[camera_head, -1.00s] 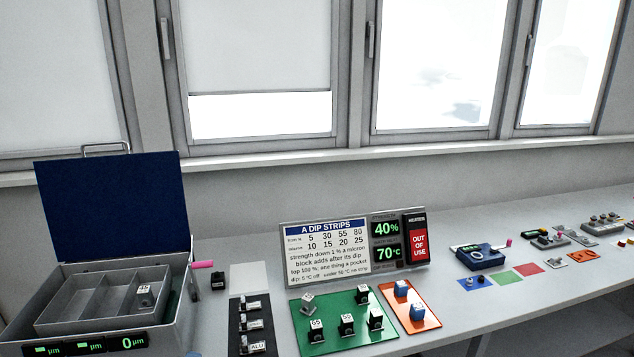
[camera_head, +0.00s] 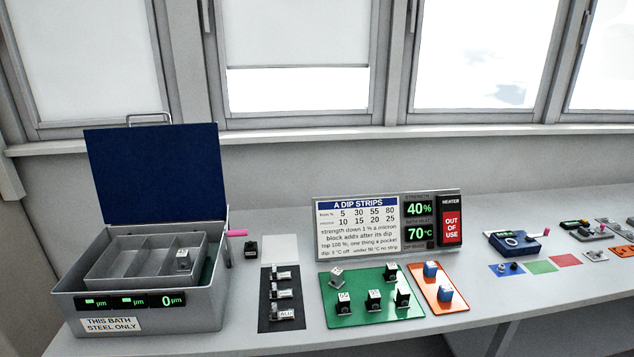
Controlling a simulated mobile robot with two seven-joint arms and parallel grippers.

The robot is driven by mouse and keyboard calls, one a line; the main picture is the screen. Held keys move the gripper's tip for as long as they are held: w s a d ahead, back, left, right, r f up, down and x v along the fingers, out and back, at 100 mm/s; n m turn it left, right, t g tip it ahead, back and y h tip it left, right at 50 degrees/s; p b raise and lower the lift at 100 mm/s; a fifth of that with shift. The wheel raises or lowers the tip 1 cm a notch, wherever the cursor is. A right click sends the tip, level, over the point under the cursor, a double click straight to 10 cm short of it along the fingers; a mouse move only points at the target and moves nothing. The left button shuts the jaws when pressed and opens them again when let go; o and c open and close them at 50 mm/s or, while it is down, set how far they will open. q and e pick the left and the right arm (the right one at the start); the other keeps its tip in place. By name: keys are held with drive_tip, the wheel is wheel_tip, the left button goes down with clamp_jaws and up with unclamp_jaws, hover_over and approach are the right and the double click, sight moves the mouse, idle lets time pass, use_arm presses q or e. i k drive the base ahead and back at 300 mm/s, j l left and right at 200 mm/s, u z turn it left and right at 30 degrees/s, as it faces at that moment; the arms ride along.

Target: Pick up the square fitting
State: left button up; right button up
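I cannot tell for sure which thing is the square fitting. A green mat (camera_head: 352,315) bears several small blocks with white tops, one of them numbered block (camera_head: 344,302), and a tilted grey piece (camera_head: 336,276) at its back left corner. A black mat (camera_head: 267,323) left of it holds several small metal pieces, the front one a labelled piece (camera_head: 284,314). A white-topped block (camera_head: 183,260) sits in the right compartment of the grey tray (camera_head: 110,284) inside the bath. Neither of my grippers is in view.
The steel bath box (camera_head: 150,320) with its blue lid (camera_head: 155,175) raised stands at the left. A sign board (camera_head: 358,228) stands behind the mats. A blue device (camera_head: 514,243) and small parts lie farther right. Bare bench lies between.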

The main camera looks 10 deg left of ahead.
sight(185, 264)
drive_tip(key=u, duration=1.35)
